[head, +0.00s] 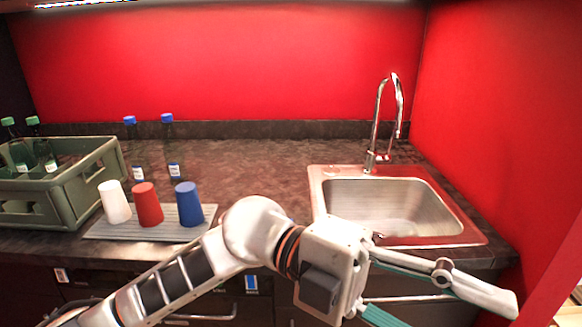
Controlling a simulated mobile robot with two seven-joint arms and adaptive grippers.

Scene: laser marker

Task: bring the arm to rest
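My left arm comes in from the lower left and reaches across the front of the counter. Its gripper (432,300) is in front of the cabinet, below the sink, and points right. Its fingers with teal pads are spread apart, with nothing seen between them. The lower finger is partly cut off by the bottom edge of the view. My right gripper is not in view.
On the dark counter (262,165) a grey mat (105,232) bears upturned white (115,203), red (147,205) and blue (188,205) cups. A green crate (75,200) holds bottles at left. Two blue-capped bottles (136,160) stand behind. A sink (395,205) with tap (376,125) is at right.

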